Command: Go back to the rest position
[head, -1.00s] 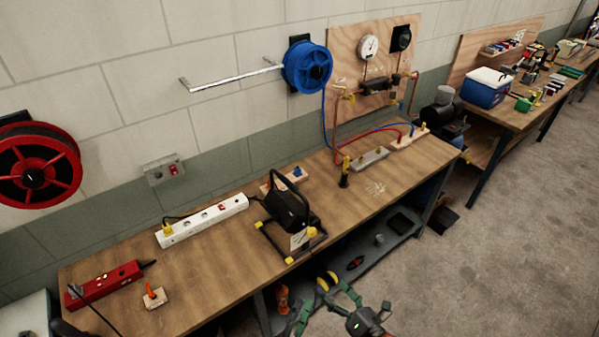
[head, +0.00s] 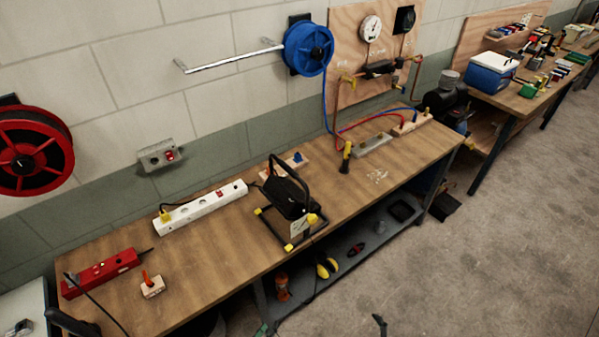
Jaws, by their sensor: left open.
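Only small parts of my left gripper (head: 262,330) show at the bottom edge of the head view, below the front of the workbench. A green tip is in the picture, and the rest is cut off by the frame. It is open, and I see nothing held in it. A small dark piece (head: 380,325) shows over the floor to the right; I cannot tell which part it is. My right gripper is out of view.
The wooden workbench (head: 205,285) bears a red power strip (head: 100,273), a white power strip (head: 202,208) and a black work lamp (head: 290,205). Yellow ear muffs (head: 326,267) lie on its lower shelf.

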